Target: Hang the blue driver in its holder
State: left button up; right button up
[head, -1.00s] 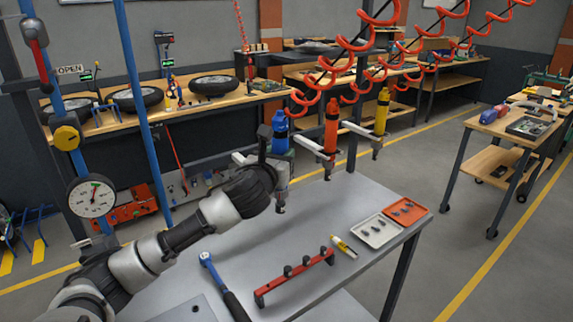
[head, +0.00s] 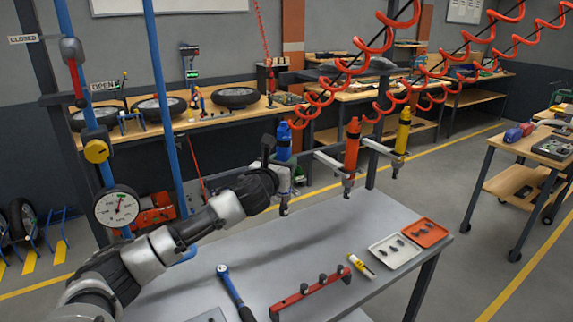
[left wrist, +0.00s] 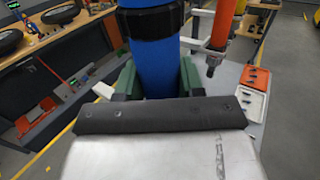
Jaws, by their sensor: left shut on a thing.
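The blue driver (head: 284,142) hangs upright in my left gripper (head: 285,172), left of the orange driver (head: 352,142). In the left wrist view the blue driver (left wrist: 152,68) stands between the green finger pads of my left gripper (left wrist: 152,82), which is shut on it. The orange driver and the yellow driver (head: 402,130) hang upright at pale bracket arms (head: 329,164). I cannot make out a holder for the blue driver; my gripper and wrist cover part of that area. My right gripper is not in view.
Red coiled hoses (head: 372,50) hang above. A gauge (head: 117,207) stands left.

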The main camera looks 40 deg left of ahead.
pick_arm(q)
jog(key=shift+p, duration=0.3)
dwell(0.6)
jog(key=shift+f+b, duration=0.5)
jog(key=shift+f, duration=0.4)
dwell(0.6)
jog(key=shift+p, duration=0.35)
dwell(0.5)
jog(key=shift+f, duration=0.3)
dwell(0.7)
jog(key=o, duration=1.2)
jog(key=shift+s, duration=0.1)
jog(key=shift+o, duration=0.2)
jog(key=shift+f, duration=0.15)
jog(key=shift+s+f+b, duration=0.1)
jog(key=shift+s+b, duration=0.25)
jog(key=shift+b, duration=0.05)
jog(key=s+d+b, duration=0.2)
jog(key=s+b, duration=0.1)
jog(key=s, duration=0.7)
jog(key=shift+r+b, duration=0.25)
jog(key=shift+b, duration=0.1)
